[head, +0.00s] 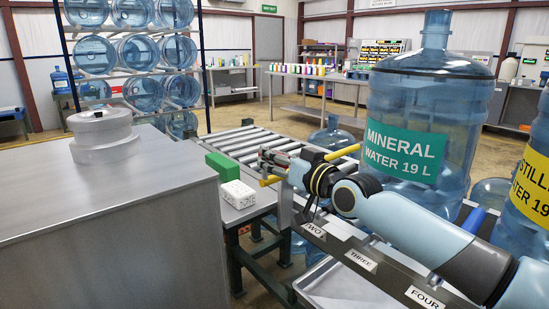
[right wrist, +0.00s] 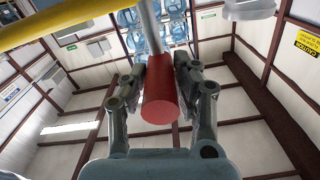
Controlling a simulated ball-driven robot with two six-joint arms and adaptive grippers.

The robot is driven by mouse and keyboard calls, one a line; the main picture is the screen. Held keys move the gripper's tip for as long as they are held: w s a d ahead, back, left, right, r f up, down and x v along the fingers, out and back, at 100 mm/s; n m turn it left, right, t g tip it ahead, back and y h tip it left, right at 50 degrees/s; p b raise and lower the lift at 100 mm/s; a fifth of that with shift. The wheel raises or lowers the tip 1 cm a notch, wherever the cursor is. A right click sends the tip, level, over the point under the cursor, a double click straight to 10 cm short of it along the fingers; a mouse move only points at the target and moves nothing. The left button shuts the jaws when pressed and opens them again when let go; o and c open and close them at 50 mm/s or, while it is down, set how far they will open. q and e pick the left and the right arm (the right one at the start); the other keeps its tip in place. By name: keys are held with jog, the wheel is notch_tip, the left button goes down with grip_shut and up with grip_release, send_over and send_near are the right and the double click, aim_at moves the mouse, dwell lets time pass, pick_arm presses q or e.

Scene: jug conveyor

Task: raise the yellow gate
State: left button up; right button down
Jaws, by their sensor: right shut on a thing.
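The yellow gate bar (head: 346,152) runs across the roller conveyor, and its near end shows below my right gripper (head: 274,163) in the head view. In the right wrist view the yellow bar (right wrist: 60,22) crosses the upper left corner. A red cylindrical grip (right wrist: 160,103) on a grey rod (right wrist: 151,28) sits between the fingers of my right gripper, which is shut on it. The gripper and arm hide the middle of the bar in the head view. My left gripper is not in view.
A large blue jug (head: 415,105) labelled mineral water stands close behind my right arm. A jug with a yellow label (head: 534,180) is at the right edge. A green block (head: 222,166) and white box (head: 237,194) lie left of my gripper. A grey cabinet (head: 100,225) fills the left.

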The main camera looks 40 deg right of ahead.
jog(key=shift+f, duration=0.1)
jog(key=shift+a+f+n+b, duration=0.35)
jog(key=shift+f+n+b, duration=0.25)
jog(key=shift+b, duration=0.2)
pick_arm(q)
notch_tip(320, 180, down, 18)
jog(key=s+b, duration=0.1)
jog(key=b, duration=1.6)
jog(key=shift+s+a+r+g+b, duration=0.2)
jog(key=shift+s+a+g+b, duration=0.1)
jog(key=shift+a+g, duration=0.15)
pick_arm(e)
notch_tip(320, 180, down, 15)
jog(key=d+n, duration=0.1)
jog(key=n, duration=1.2)
jog(key=shift+d+f, duration=0.2)
jog(key=shift+d, duration=0.15)
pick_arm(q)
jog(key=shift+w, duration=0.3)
